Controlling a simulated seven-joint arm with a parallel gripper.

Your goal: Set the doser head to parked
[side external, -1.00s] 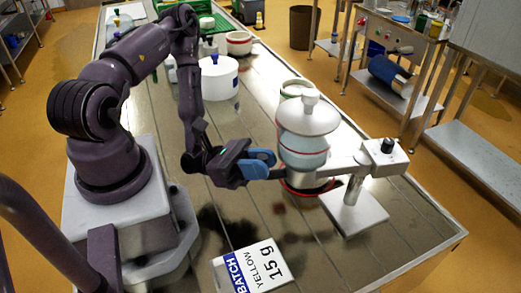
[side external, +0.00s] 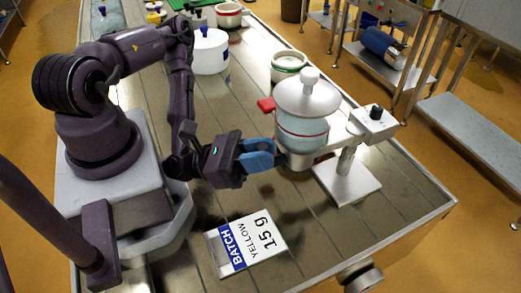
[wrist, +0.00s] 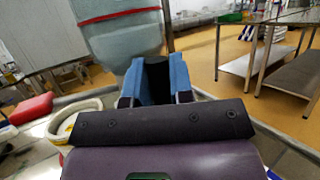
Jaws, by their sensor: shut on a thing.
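The doser head (side external: 301,128) is a pale blue canister with a red band and a white domed lid (side external: 307,96). It sits on a pale arm carried by a post on a white base (side external: 348,185). My gripper (side external: 272,153), with blue fingers, is at the canister's left side. In the wrist view, the fingers are shut on a dark grip (wrist: 156,80) beside the canister (wrist: 128,45). How the grip joins the head is hidden. A red tab (side external: 265,104) sticks out at the canister's upper left.
A green-rimmed pot (side external: 289,66) stands behind the doser. A white lidded pot (side external: 210,51) and a red-banded pot (side external: 229,15) stand farther back. A dark knob (side external: 376,111) tops the doser arm's right end.

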